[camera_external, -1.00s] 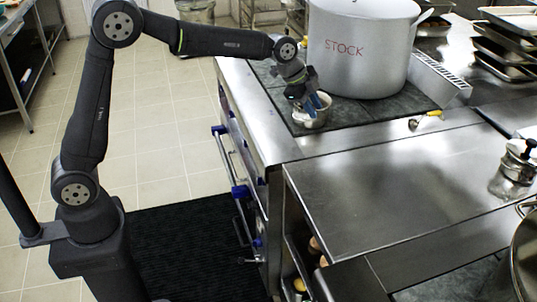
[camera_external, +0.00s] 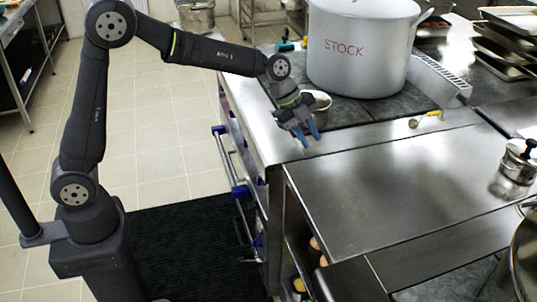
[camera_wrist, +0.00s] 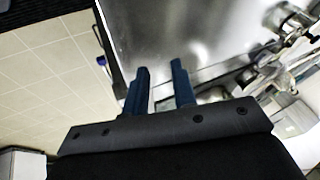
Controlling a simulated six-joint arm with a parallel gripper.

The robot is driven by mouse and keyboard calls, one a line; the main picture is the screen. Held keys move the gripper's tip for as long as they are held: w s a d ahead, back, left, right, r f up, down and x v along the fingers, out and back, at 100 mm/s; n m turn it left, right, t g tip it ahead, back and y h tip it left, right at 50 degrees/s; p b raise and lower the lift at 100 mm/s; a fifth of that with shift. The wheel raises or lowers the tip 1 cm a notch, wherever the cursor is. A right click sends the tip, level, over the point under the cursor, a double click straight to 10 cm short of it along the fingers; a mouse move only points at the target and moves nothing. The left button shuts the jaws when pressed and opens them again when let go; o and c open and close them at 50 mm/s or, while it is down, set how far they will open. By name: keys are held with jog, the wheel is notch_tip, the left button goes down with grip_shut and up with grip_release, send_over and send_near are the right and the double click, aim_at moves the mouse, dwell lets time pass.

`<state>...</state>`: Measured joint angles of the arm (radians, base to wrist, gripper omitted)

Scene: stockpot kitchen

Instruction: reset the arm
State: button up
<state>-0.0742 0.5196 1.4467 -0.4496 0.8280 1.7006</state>
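My gripper (camera_external: 308,138) hangs over the near left corner of the stove top, in front of a small metal pot (camera_external: 319,104). Its two blue fingers are apart with nothing between them. In the wrist view the gripper (camera_wrist: 161,82) also shows its fingers spread, with bare steel counter beyond them. The small pot stands on the dark stove surface and is partly hidden behind my gripper.
A large stockpot (camera_external: 358,52) marked STOCK stands behind the small pot. A ladle with a yellow handle (camera_external: 433,114) lies to the right. A metal canister (camera_external: 518,164) stands at the far right. The steel counter (camera_external: 395,180) in front is mostly clear.

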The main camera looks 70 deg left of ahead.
jog(key=shift+w+a+f, duration=0.35)
jog(key=shift+a+f, duration=0.1)
jog(key=shift+a, duration=0.2)
jog(key=shift+w+a+f, duration=0.3)
jog(key=shift+a+f, duration=0.15)
jog(key=shift+a, duration=0.2)
dwell(0.5)
